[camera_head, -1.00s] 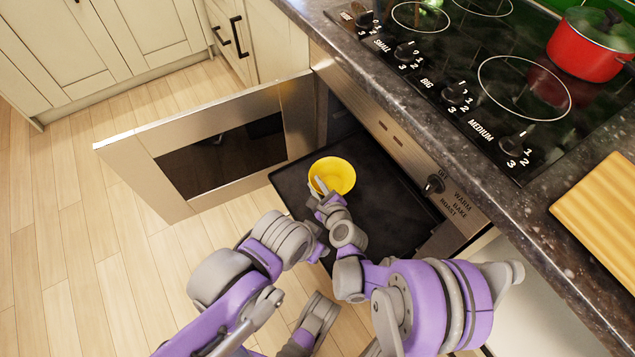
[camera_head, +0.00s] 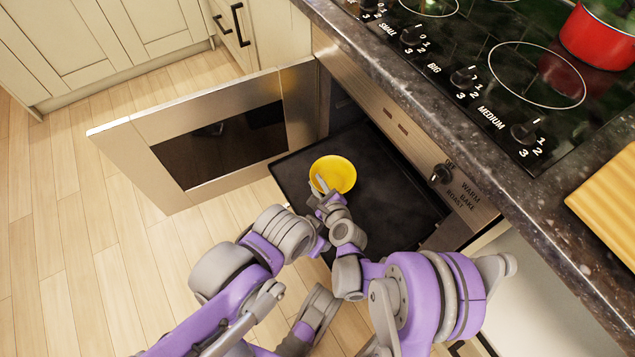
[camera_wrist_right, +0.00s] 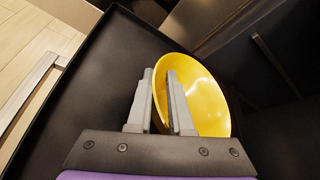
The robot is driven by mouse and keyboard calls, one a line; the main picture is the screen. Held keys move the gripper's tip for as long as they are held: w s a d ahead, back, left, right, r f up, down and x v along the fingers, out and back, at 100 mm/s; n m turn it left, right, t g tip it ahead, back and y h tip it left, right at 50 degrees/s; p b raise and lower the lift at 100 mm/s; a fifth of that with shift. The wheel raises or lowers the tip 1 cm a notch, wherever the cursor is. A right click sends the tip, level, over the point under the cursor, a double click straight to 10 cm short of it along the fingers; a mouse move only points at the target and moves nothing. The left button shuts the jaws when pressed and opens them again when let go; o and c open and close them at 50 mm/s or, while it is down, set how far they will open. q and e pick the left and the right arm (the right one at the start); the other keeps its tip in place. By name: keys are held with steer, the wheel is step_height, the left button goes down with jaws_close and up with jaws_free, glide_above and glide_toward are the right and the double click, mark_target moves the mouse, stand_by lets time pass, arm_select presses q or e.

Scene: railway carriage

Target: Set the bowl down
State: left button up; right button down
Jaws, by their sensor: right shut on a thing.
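A yellow bowl (camera_head: 338,174) is over the dark flat tray (camera_head: 385,205) at the open oven. My right gripper (camera_head: 321,186) is shut on the near-left rim of the bowl. In the right wrist view, the gripper's two fingers (camera_wrist_right: 164,88) are on either side of the wall of the bowl (camera_wrist_right: 207,95), one inside and one outside. I cannot tell whether the bowl's underside touches the tray. I cannot make out my left gripper.
The oven door (camera_head: 210,135) stands open to the left of the tray. The counter (camera_head: 440,100) and hob overhang on the right, with a red pot (camera_head: 598,40) and a wooden board (camera_head: 610,205). The tray around the bowl is bare.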

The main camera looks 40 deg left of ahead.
steer(key=shift+f, duration=0.15)
steer(key=c, duration=0.7)
jaws_free()
steer(key=shift+c, duration=0.2)
steer(key=p+v, duration=0.1)
steer(key=v, duration=0.9)
steer(key=shift+s+d+p, duration=0.2)
steer(key=shift+d+p, duration=0.1)
steer(key=shift+p, duration=0.1)
steer(key=shift+c, duration=0.3)
jaws_close()
steer(key=shift+r, duration=0.2)
